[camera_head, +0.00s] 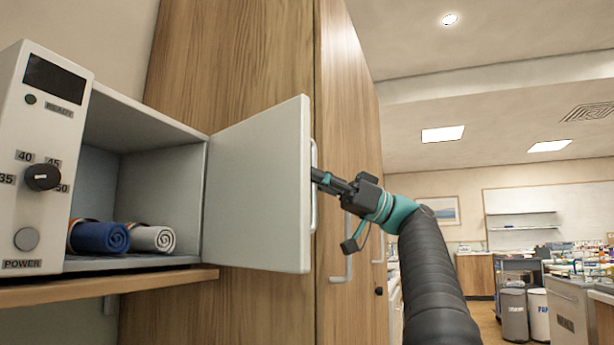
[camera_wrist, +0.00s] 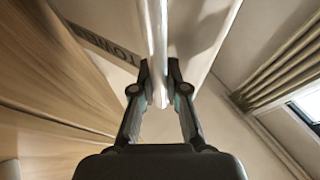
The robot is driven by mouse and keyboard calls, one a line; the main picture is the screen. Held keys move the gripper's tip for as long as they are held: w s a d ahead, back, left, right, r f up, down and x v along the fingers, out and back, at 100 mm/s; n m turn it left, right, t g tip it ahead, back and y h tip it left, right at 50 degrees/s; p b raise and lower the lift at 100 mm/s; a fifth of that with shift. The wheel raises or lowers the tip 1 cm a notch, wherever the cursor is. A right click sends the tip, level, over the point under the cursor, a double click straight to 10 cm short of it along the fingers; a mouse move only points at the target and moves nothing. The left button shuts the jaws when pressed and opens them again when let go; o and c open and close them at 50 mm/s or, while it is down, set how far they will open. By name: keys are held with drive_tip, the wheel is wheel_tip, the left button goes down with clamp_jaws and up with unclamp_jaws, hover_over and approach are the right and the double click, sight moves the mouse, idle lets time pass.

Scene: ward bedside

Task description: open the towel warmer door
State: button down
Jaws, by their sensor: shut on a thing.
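The towel warmer (camera_head: 150,118) stands on a wooden shelf at the left of the head view, its inside visible. Its pale grey door (camera_head: 258,190) stands wide open, hinged at the right side of the cavity. A long vertical handle (camera_head: 314,185) runs along the door's free edge; it also shows in the wrist view (camera_wrist: 157,50). My gripper (camera_head: 316,177) is at the handle, and in the wrist view its two fingers (camera_wrist: 160,92) are closed on the handle bar from both sides. A blue rolled towel (camera_head: 100,237) and a white rolled towel (camera_head: 152,239) lie inside.
A tall wooden cabinet (camera_head: 225,80) with its own handles (camera_head: 347,245) stands right behind the door. The wooden shelf (camera_head: 110,287) runs under the warmer. At the far right are bins (camera_head: 514,315) and a cart (camera_head: 570,308). Open room lies between.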

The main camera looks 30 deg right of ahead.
drive_tip(key=shift+r, duration=0.1)
drive_tip(key=c, duration=1.2)
unclamp_jaws()
drive_tip(key=v, duration=1.2)
